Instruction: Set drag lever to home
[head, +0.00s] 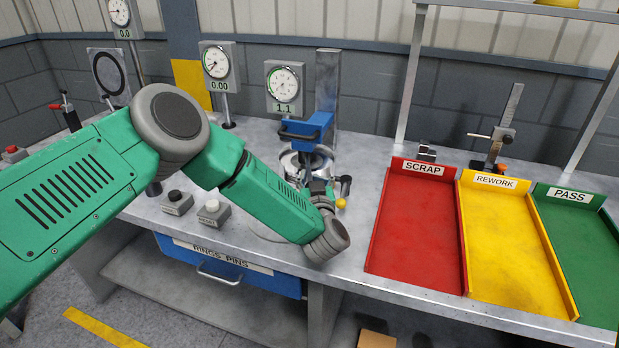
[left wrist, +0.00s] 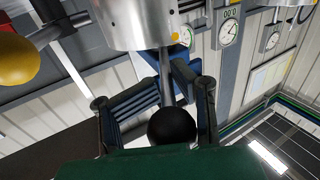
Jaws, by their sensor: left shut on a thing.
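A silver round fixture (head: 292,163) stands on the bench below a blue clamp head (head: 300,130) on a grey column. My left gripper (head: 319,184) reaches its front side. In the left wrist view, a lever rod (left wrist: 166,75) with a black ball knob (left wrist: 172,127) comes out of the silver cylinder (left wrist: 138,22), and the fingers of my left gripper (left wrist: 168,95) are shut on this lever. I cannot tell from any marking whether it is the drag lever. A yellow ball knob (head: 341,203) hangs close to the right of the gripper. My right gripper is not in view.
A dial gauge (head: 284,85) reading 1.1 and another (head: 218,65) reading 0.00 stand behind. Red SCRAP (head: 415,230), yellow REWORK (head: 505,235) and green PASS (head: 580,250) trays lie right. Two button boxes (head: 177,202) (head: 214,213) sit beneath my arm.

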